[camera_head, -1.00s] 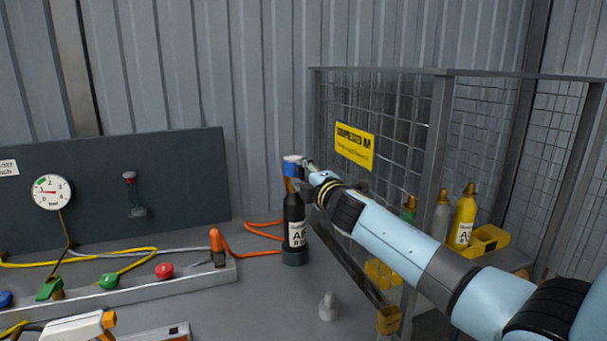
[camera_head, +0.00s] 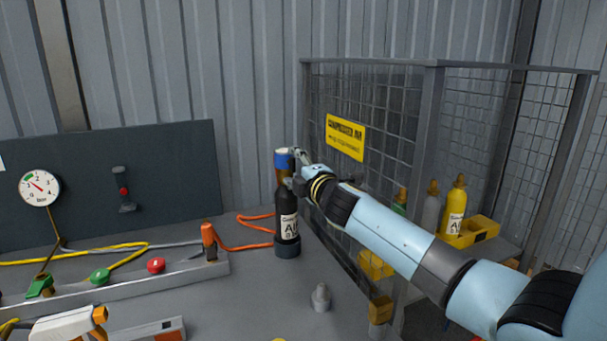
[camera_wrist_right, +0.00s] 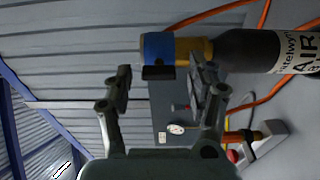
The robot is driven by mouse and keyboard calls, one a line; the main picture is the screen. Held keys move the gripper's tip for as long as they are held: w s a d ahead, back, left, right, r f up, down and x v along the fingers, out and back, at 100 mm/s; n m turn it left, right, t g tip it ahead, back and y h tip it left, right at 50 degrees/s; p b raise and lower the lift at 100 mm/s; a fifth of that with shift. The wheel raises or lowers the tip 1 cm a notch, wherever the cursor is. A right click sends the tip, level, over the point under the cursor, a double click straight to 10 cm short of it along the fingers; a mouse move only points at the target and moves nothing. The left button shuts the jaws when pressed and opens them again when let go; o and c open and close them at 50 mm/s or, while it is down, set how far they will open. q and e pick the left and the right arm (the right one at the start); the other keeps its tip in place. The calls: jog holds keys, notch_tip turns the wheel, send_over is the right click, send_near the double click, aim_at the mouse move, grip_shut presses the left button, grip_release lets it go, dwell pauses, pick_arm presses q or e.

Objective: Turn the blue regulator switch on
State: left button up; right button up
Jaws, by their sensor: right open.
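The blue regulator switch (camera_head: 283,161) sits on the brass-coloured neck of an upright black air cylinder (camera_head: 289,226) near the back of the bench. My right gripper (camera_head: 297,164) is at its right side in the head view, at about the same height. In the right wrist view my right gripper (camera_wrist_right: 160,78) is open, with one dark finger on each side, and nothing shows held between them. There the blue switch (camera_wrist_right: 158,48) lies just beyond the gap between the fingertips; I cannot tell whether they touch it. My left gripper is not in view.
A pressure gauge (camera_head: 39,188) is on the dark panel at left. A rail (camera_head: 130,282) carries green and red fittings, and an orange hose (camera_head: 245,242) runs to the cylinder. A mesh cage (camera_head: 380,120) stands right of it. A small grey cone-shaped piece (camera_head: 321,297) stands in front.

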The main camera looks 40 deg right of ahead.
jog(key=s+a, duration=0.2)
jog(key=s, duration=0.9)
jog(key=shift+s, duration=0.2)
